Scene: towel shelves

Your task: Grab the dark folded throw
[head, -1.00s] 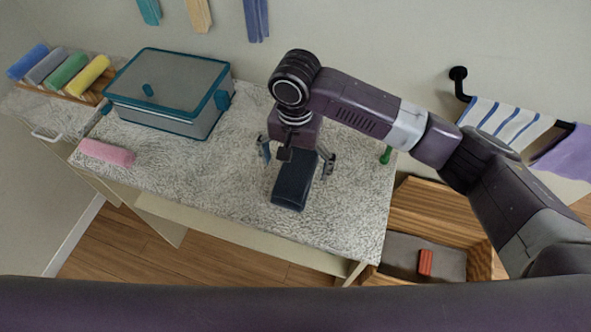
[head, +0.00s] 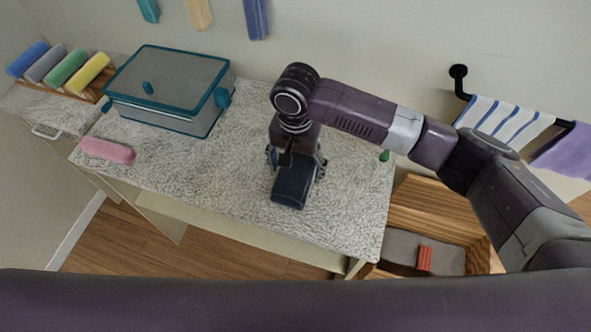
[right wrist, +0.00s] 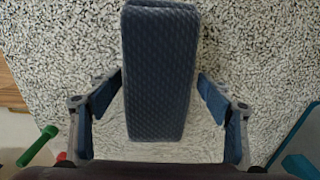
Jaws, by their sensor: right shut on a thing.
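The dark folded throw (head: 290,191) is a navy, quilted, oblong bundle near the front middle of the speckled counter (head: 230,180). My right gripper (head: 296,170) comes down over its far end, with one finger on each side, and is shut on it. In the right wrist view the throw (right wrist: 160,70) stands out between the two blue-padded fingers, and the speckled surface shows around it. In the head view the throw seems to rest on the counter, its far end hidden by my wrist. My left gripper is not in view.
A teal-edged clear box (head: 168,88) and a pink rolled towel (head: 107,151) sit left on the counter. Several coloured rolls lie in a wooden tray (head: 90,92) farther left. A wooden crate (head: 440,215) stands right of the counter. A green peg (head: 384,156) is near the right edge.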

